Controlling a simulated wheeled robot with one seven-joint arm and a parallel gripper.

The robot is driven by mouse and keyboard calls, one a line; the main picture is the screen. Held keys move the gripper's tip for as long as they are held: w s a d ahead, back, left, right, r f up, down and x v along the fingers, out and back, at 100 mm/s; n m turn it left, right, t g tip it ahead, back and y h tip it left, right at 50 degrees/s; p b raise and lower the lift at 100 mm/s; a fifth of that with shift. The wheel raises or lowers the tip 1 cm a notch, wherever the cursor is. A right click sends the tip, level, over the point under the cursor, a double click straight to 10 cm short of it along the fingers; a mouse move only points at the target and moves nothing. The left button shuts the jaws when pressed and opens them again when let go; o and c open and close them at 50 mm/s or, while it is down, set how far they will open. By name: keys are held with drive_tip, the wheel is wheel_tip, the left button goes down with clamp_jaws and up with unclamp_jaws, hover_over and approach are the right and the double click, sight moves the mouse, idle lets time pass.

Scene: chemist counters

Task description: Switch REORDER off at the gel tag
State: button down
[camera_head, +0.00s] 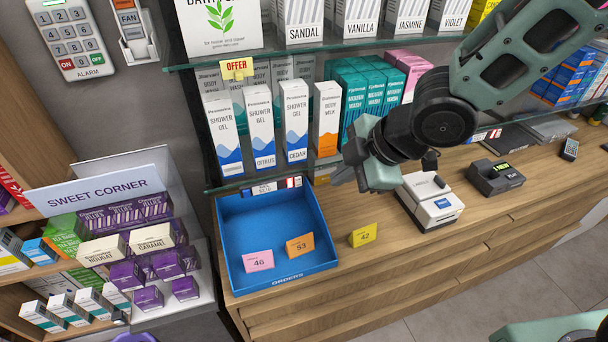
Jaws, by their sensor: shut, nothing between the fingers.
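The gel tag (265,187) is a small white label on the shelf's front edge, below the shower gel boxes (260,125). Its printing is too small to read surely. Small red and dark blue marks (290,183) show at its right end; I cannot make out the REORDER switch or its position. My gripper (350,180) is shut and empty, to the right of the tag and apart from it, in front of the shelf edge. My arm comes in from the upper right and hides part of the shelf behind it.
A sweets display (100,195) is at left.

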sight(297, 184)
idle(0.3)
drive_tip(key=w+a+f+b, duration=0.1)
drive_tip(key=w+a+f, duration=0.4)
drive_tip(key=w+f, duration=0.2)
drive_tip(key=shift+a+f, duration=0.35)
drive_tip(key=shift+f, duration=0.6)
drive_tip(key=shift+w+r+t+b, duration=0.2)
drive_tip(key=shift+r+t+b, duration=0.1)
drive_tip(key=shift+r+b, duration=0.4)
